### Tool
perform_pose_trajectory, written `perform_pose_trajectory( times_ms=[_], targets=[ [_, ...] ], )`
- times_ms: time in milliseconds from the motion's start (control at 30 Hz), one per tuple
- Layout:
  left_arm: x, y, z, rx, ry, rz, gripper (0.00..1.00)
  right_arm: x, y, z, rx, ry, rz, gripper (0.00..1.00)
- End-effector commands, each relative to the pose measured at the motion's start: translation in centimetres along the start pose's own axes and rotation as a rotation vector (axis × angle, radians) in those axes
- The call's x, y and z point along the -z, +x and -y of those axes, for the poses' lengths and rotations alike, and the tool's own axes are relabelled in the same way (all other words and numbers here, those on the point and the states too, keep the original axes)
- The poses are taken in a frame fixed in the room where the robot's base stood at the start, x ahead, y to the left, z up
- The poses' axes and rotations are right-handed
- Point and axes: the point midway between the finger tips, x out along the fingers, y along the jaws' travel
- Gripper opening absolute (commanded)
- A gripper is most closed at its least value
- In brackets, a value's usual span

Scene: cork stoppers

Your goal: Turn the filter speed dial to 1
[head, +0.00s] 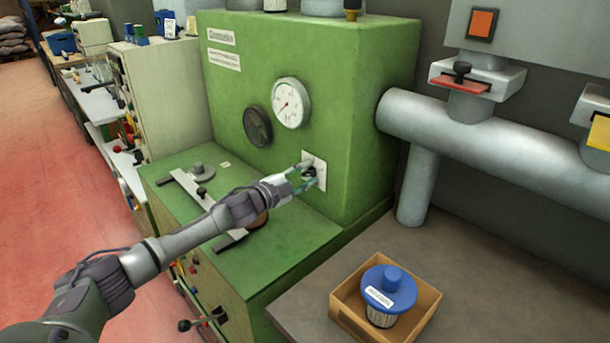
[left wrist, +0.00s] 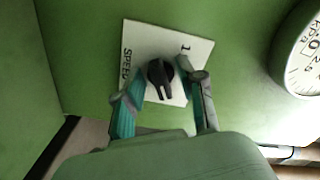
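The filter speed dial (left wrist: 160,74) is a black knob on a white plate (left wrist: 143,42) fixed to a green panel. In the left wrist view the plate appears rotated, with "SPEED" along its left side and a "1" near its upper right. The knob's narrow end points down in that view; other markings are hidden or unreadable. My left gripper (left wrist: 160,88) is open, with one teal finger on each side of the knob and visible gaps between. In the head view, my left gripper (head: 299,180) is at the white plate (head: 320,164). My right gripper is not in view.
The green machine (head: 350,110) carries a round white gauge (head: 291,103) and a dark round fitting (head: 257,126) near the plate. A grey pipe (head: 470,130) runs at the right. A wooden box (head: 418,323) holding a blue-lidded container (head: 390,288) stands on the bench.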

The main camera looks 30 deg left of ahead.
Motion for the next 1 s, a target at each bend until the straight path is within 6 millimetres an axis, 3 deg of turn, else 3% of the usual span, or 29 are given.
perform_pose_trajectory(
  times_ms=[67, 300, 667, 1000],
  targets=[
    [0.0, 0.0, 0.0, 0.000, 0.000, 0.000, 0.40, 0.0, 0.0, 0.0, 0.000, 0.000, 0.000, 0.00],
    [0.0, 0.0, 0.0, 0.000, -0.001, 0.000, 0.01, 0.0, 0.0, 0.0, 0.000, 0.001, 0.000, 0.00],
    [0.1, -0.1, 0.1, -0.001, -0.049, 0.000, 0.00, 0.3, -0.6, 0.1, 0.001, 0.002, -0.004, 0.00],
    [0.2, -0.1, 0.2, -0.001, -0.283, 0.002, 0.00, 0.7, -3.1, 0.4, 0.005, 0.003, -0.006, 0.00]
  ],
)
